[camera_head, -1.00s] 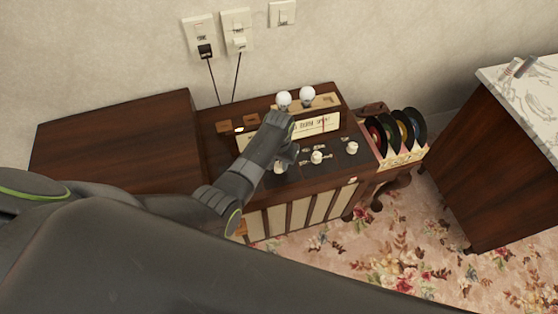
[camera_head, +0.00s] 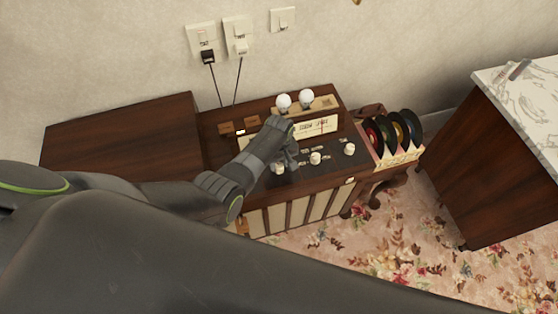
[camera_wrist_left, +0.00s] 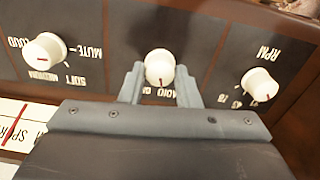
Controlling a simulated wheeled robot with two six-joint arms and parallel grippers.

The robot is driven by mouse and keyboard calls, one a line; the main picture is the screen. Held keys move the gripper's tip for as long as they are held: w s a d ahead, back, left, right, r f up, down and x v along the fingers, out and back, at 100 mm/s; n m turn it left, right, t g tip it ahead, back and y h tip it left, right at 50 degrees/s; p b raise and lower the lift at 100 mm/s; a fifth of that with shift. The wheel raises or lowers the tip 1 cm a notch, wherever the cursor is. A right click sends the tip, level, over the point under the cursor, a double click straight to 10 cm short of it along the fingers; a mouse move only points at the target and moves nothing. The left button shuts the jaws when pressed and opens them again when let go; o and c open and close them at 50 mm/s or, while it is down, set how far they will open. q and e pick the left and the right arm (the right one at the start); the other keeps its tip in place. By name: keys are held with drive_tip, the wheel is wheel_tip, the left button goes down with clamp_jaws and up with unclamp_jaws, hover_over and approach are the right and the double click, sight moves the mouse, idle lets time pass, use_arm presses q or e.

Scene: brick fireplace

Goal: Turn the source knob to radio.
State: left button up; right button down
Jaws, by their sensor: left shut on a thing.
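The source knob (camera_wrist_left: 159,62) is white with a red mark, the middle of three knobs on the dark panel of the wooden radio cabinet (camera_head: 330,184). In the left wrist view, the lettering is upside down; the red mark points toward the partly covered word "RADIO" between the fingers. My left gripper (camera_wrist_left: 158,80) is shut on this knob, one finger on each side. In the head view, the left gripper (camera_head: 294,160) reaches over the panel, and the source knob (camera_head: 315,158) shows just right of its fingers. My right gripper is not in view.
The volume knob (camera_wrist_left: 45,50) and RPM knob (camera_wrist_left: 259,84) flank the source knob. Two white round bulbs (camera_head: 306,96) stand behind the panel. A record rack (camera_head: 398,158) is at the right, then a marble-topped cabinet (camera_head: 520,150). A wooden cabinet (camera_head: 120,140) is at the left.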

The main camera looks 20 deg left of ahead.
sight(279, 165)
use_arm(q)
drive_tip(key=shift+n, duration=1.2)
drive_tip(key=o, duration=1)
drive_tip(key=shift+r+p, duration=0.4)
wheel_tip(279, 165, up, 17)
drive_tip(key=shift+f+p, duration=0.15)
drive_tip(key=shift+p, duration=0.35)
drive_tip(key=shift+f, duration=0.1)
